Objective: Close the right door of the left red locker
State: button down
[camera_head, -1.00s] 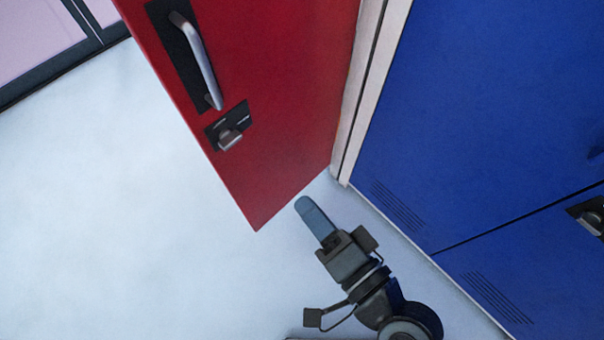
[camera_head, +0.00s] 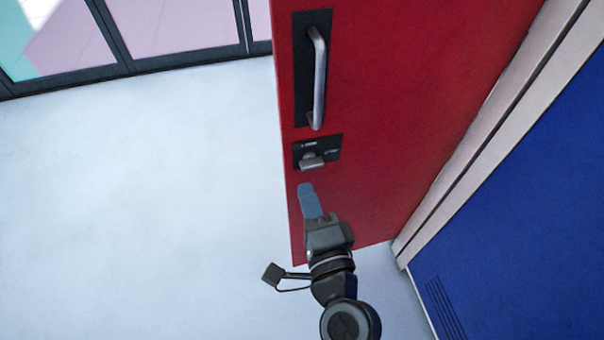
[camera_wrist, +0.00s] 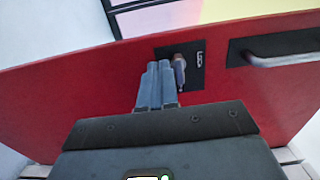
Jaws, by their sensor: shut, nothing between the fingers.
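The red locker door (camera_head: 400,110) stands swung open, its outer face toward me and its free edge on the left in the head view. It carries a silver bar handle (camera_head: 319,78) on a black plate and, below it, a latch knob (camera_head: 312,161). The door (camera_wrist: 75,95) also fills the middle of the wrist view, with the knob (camera_wrist: 180,68) just beyond the fingertips. My gripper (camera_head: 306,188) is shut and empty, in front of the door's face just below the knob. I cannot tell whether the fingertips touch the door.
A blue locker (camera_head: 530,190) stands at the right, beside a pale frame post (camera_head: 500,120). The light floor (camera_head: 140,180) is clear on the left. Dark-framed glass panels (camera_head: 170,25) stand at the back left.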

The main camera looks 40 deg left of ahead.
aim_at(297, 166)
jog(key=shift+x, duration=2.25)
